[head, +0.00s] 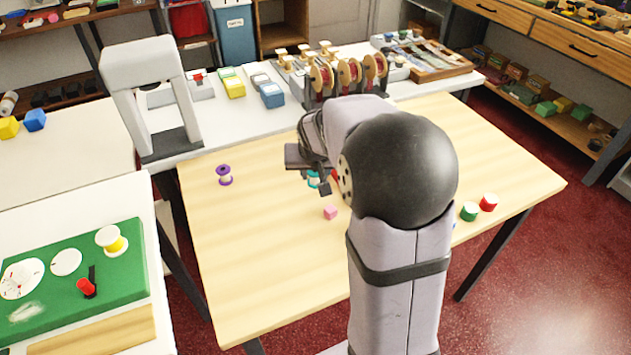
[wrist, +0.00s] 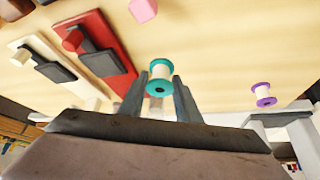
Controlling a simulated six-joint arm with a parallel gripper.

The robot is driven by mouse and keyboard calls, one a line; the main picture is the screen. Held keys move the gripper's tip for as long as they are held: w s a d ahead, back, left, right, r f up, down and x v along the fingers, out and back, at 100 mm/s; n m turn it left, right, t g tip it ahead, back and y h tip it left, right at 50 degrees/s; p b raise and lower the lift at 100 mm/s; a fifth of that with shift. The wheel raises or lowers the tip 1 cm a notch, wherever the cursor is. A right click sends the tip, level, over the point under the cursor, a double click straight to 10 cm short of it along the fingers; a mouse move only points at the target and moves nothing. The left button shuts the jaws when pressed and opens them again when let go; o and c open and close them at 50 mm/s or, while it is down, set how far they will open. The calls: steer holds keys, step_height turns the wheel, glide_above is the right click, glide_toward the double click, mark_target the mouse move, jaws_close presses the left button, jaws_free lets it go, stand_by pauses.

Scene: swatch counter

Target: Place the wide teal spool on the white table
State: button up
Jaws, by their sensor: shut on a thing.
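The wide teal spool (wrist: 160,78) has teal flanges and a pale core and sits between the two fingertips of my gripper (wrist: 160,90), which is shut on it. In the head view a sliver of the teal spool (head: 313,179) shows by my gripper (head: 316,184), over the wooden table (head: 260,270); my arm hides much of this area. I cannot tell the exact gap below the spool. White tabletops show at left (head: 70,160) and at the back (head: 220,125); the left one has a bare middle.
A purple spool (head: 224,175) and a pink cube (head: 330,211) are on the wooden table. Green (head: 469,212) and red (head: 489,202) pieces lie right of my arm. A grey arch (head: 150,90) stands at the back left. A green board (head: 60,300) is at front left.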

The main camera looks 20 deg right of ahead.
mark_target(315, 181)
steer(key=shift+f, duration=1.7)
steer(key=shift+f, duration=0.1)
steer(key=o, duration=1.1)
steer(key=shift+o, duration=0.2)
steer(key=shift+r, duration=0.25)
steer(key=v, duration=1.2)
steer(key=shift+o, duration=0.5)
steer(key=shift+f, duration=0.1)
